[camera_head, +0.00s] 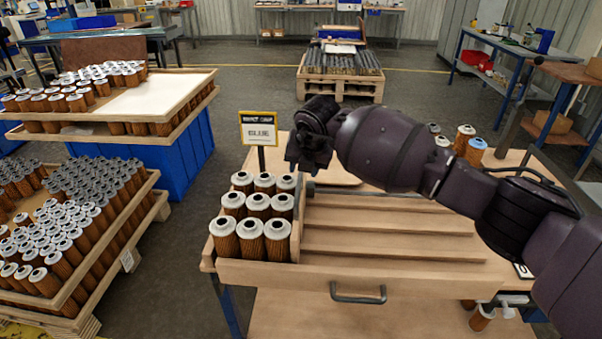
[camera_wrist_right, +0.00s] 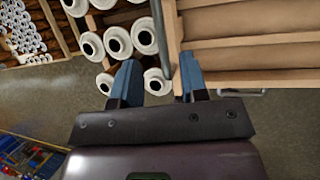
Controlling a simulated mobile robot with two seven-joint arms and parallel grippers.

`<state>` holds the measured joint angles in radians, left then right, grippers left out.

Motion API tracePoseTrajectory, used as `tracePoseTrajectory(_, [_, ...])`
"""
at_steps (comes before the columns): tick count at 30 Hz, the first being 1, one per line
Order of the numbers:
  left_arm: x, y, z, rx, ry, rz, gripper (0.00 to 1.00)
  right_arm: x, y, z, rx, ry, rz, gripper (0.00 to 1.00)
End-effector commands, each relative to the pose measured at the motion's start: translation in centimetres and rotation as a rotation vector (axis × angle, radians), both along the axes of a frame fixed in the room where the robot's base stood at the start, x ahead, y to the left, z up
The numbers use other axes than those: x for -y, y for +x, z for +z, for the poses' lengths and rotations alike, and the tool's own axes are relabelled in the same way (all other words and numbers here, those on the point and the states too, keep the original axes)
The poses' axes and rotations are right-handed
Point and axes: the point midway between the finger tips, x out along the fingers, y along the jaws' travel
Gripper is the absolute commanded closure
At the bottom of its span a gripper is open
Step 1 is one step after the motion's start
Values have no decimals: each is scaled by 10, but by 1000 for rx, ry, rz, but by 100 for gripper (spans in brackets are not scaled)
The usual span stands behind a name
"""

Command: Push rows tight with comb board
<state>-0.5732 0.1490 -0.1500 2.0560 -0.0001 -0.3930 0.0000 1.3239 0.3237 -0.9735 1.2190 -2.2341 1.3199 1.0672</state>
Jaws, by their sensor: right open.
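Orange-brown filter cartridges with white caps (camera_head: 257,205) stand in three rows of three at the left end of the wooden tray (camera_head: 352,272). To their right the tray floor has long wooden ridges (camera_head: 390,228). I cannot clearly pick out a separate comb board. A thin grey bar (camera_wrist_right: 164,48) shows beside the cartridges at the ridges' left end. My right gripper (camera_head: 308,158) is above the back of the cartridges, pointing down. In the right wrist view its blue fingers (camera_wrist_right: 157,82) are apart, with a cartridge and the bar's end showing between them. My left gripper is not in view.
Loose cartridges (camera_head: 465,140) stand at the back right of the table. Crates full of cartridges (camera_head: 130,215) stand at left. The ridged area is clear except beneath my right arm. A handle (camera_head: 358,296) juts from the front.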

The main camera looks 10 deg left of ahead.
Motion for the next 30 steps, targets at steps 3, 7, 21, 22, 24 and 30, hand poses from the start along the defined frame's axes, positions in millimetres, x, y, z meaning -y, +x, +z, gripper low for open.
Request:
tracePoseTrajectory(3, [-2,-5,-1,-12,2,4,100,4,-8,21,3,0,0,60])
tracePoseTrajectory(7, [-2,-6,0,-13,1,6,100,7,-14,33,0,0,1,60])
tracePoseTrajectory(21, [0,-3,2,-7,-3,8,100,9,-17,39,-2,0,0,60])
tracePoseTrajectory(22, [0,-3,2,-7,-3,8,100,8,-17,39,-2,-1,2,60])
tracePoseTrajectory(24, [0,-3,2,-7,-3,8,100,8,-17,39,2,-7,19,60])
tracePoseTrajectory(30, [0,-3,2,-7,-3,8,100,-23,-22,49,51,120,218,60])
